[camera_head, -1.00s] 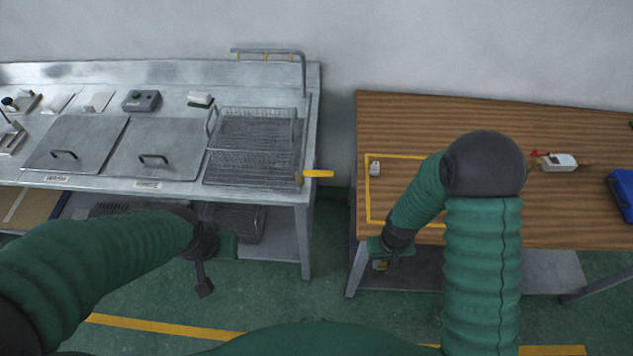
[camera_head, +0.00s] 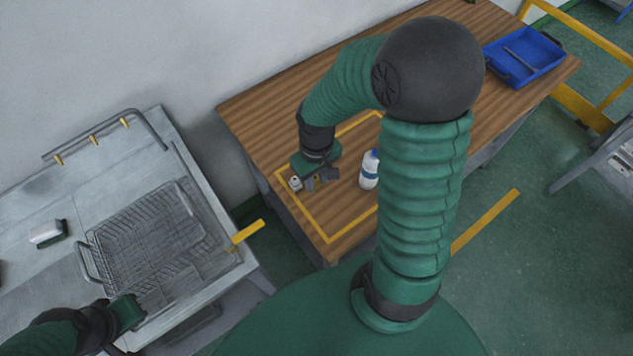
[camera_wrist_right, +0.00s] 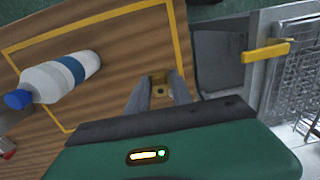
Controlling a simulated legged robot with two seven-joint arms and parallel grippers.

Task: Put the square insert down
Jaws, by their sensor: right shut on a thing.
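My right gripper (camera_head: 318,181) is low over the wooden table (camera_head: 262,110), at the left part of the yellow outlined area (camera_head: 335,235). In the right wrist view its two fingers (camera_wrist_right: 160,97) are shut on a small brass-coloured block with a hole, the square insert (camera_wrist_right: 160,90). I cannot tell whether the insert touches the tabletop.
A blue tray (camera_head: 525,55) is at the table's far right.

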